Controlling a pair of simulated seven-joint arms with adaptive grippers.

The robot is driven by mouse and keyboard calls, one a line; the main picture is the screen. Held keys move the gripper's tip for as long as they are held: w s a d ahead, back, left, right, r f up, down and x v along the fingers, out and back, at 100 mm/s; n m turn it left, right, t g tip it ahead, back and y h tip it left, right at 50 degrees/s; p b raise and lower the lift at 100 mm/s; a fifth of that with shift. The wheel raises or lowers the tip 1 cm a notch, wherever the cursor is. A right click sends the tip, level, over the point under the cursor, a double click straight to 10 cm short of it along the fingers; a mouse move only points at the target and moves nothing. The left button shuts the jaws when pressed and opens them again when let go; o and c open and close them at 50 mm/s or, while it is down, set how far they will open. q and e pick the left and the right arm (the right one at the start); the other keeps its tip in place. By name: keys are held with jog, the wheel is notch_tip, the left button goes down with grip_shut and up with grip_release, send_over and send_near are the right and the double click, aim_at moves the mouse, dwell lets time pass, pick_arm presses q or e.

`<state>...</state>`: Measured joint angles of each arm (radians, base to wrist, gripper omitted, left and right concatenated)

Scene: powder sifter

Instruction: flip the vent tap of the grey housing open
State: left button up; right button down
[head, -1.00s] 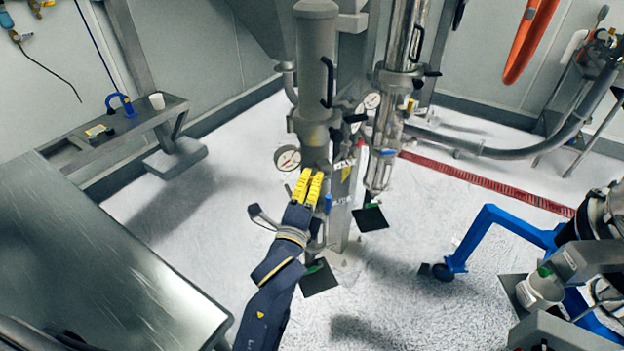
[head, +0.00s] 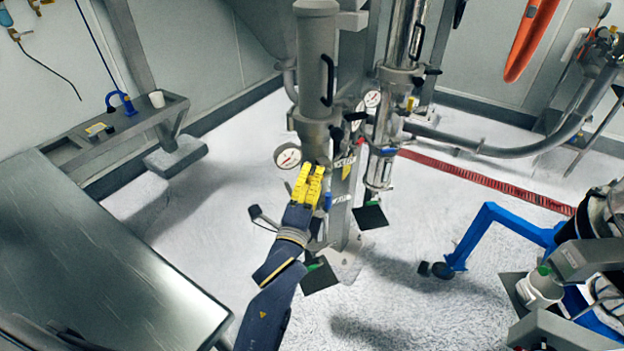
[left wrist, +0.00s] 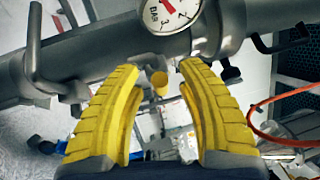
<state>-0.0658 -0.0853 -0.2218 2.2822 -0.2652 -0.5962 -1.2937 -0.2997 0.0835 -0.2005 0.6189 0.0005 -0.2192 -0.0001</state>
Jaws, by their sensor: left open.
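The grey housing (head: 312,60) is a tall upright cylinder with a black handle, standing in the middle of the head view. A round white gauge (head: 287,156) sits low on its left side; it also shows at the top of the left wrist view (left wrist: 168,8). My left gripper (head: 313,168) has yellow fingers, is open, and is in front of the housing's lower part, right of the gauge. In the left wrist view, a small yellow piece (left wrist: 159,80) shows between the fingertips, below the grey pipe. I cannot tell whether it is the vent tap. My fingers hide part of this area.
A second, shinier metal column (head: 388,110) stands just right of the housing. A steel table (head: 100,260) fills the lower left, with a small bench (head: 120,125) behind it. A blue wheeled frame (head: 480,235) is at the right. The floor between is mostly clear.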

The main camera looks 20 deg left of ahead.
pick_arm(q)
jog(key=s+f, duration=0.2)
jog(key=s, duration=0.9)
jog(key=shift+s, duration=0.4)
